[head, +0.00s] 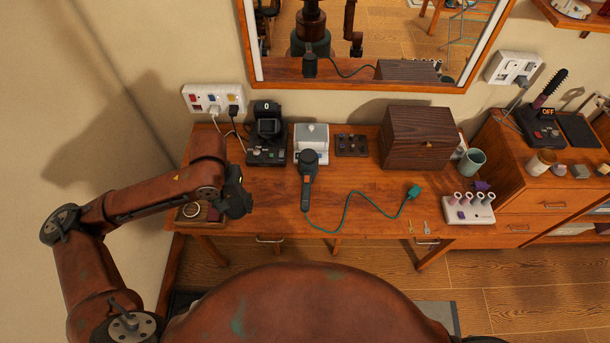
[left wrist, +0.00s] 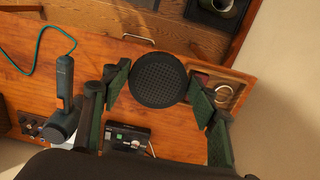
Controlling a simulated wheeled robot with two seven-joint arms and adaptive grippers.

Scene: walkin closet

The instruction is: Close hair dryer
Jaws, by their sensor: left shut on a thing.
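The dark hair dryer (head: 309,164) lies on the wooden table, its handle toward the front edge. Its teal cord runs right to a plug (head: 413,192). In the left wrist view the hair dryer (left wrist: 64,84) is at the left, apart from my gripper. My left gripper (head: 235,192) is above the table's left front part, left of the hair dryer. In the left wrist view, my left gripper (left wrist: 160,92) is shut on a round black perforated cover (left wrist: 160,78), which sits between its fingers. The dryer's open end cannot be made out. My right gripper is not in view.
Behind stand a black device with display (head: 267,145), a white lidded box (head: 311,138), a control panel (head: 351,144) and a brown wooden box (head: 418,137). A small tray (left wrist: 236,84) lies beside my left gripper. The table's centre around the cord is mostly clear.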

